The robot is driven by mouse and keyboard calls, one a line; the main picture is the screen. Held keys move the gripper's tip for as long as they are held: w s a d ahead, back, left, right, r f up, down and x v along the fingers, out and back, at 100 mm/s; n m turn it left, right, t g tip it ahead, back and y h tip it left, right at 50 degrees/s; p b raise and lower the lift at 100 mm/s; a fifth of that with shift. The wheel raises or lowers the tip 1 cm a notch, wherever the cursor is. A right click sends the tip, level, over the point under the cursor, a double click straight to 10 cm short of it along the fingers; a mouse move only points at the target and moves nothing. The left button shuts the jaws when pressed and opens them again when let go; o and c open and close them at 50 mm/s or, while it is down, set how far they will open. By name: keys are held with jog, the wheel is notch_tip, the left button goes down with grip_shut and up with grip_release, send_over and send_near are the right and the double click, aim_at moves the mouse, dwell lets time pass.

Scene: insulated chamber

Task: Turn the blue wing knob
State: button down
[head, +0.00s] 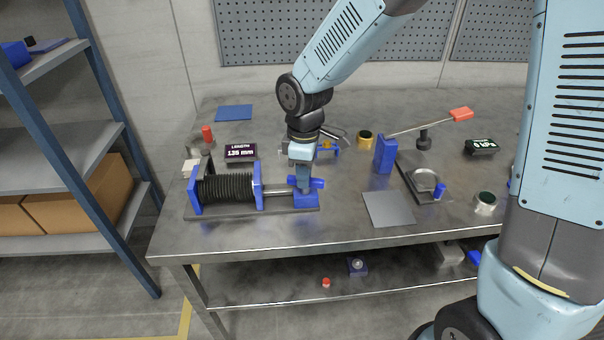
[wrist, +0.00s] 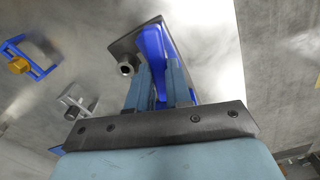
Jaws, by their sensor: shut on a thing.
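The blue wing knob (head: 317,183) is at the right end of the bellows device, on its blue end block (head: 305,199). My gripper (head: 303,182) comes down on it from above and is shut on it. In the wrist view the blue wing (wrist: 152,52) stands between the two fingers of my gripper (wrist: 160,85). The black bellows (head: 226,188) lies between two blue plates, with a metal rod running to the end block. Behind it a small display (head: 240,152) is headed LENGTH and seems to read 135 mm. My fingers hide part of the knob.
A grey square plate (head: 389,209) lies right of the device. Beyond it are a blue upright block (head: 385,155), a lever with a red handle (head: 461,114) and a kPa display (head: 480,147). A red-topped item (head: 207,134) stands behind the bellows. The table's front strip is clear.

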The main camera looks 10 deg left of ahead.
jog(key=shift+a, duration=0.1)
dwell(0.4)
jog(key=c, duration=1)
grip_release()
jog(key=shift+c, duration=0.2)
notch_tip(320, 180, up, 14)
jog(key=shift+f, duration=0.1)
jog(key=s+d+r+m+t, duration=0.2)
jog(key=d+m, duration=0.3)
jog(key=d, duration=0.5)
jog(key=s+d+r+m+t, duration=0.1)
jog(key=s+d+r+m, duration=0.2)
jog(key=d, duration=0.7)
jog(key=s+d+r+m+t, duration=0.2)
jog(key=s+d+m, duration=0.4)
jog(key=d+m, duration=0.3)
jog(key=shift+s+d+r+t, duration=0.25)
jog(key=shift+d+r, duration=0.25)
jog(key=shift+d, duration=0.4)
